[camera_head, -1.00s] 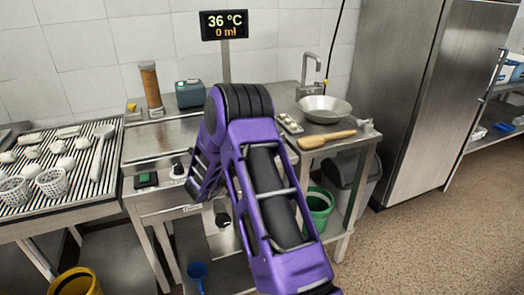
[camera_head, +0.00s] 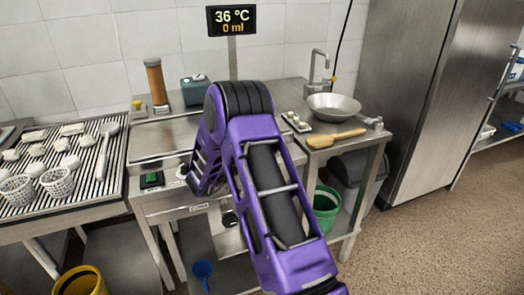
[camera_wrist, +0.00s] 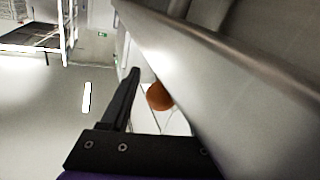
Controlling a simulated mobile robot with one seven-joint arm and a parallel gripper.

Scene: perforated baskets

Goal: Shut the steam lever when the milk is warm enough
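The display (camera_head: 232,21) on a post in the head view reads 36 °C and 0 ml. I cannot pick out a steam lever or any milk; my purple arm covers the middle of the counter. In the head view my gripper is hidden behind that arm. In the wrist view one black finger of my gripper (camera_wrist: 150,90) shows, with empty space beside it. The other finger is hidden behind a large metal surface (camera_wrist: 225,65). A rounded orange-brown thing (camera_wrist: 159,96) shows past the finger, partly covered by the metal; I cannot tell whether it is touched.
The steel counter (camera_head: 150,142) carries a brown cylinder (camera_head: 156,82) and a teal box (camera_head: 195,91). A green switch (camera_head: 152,180) is on its front. Right are a metal bowl (camera_head: 333,104) and wooden paddle (camera_head: 336,138). Left is a slatted rack (camera_head: 85,175) with white baskets (camera_head: 57,181).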

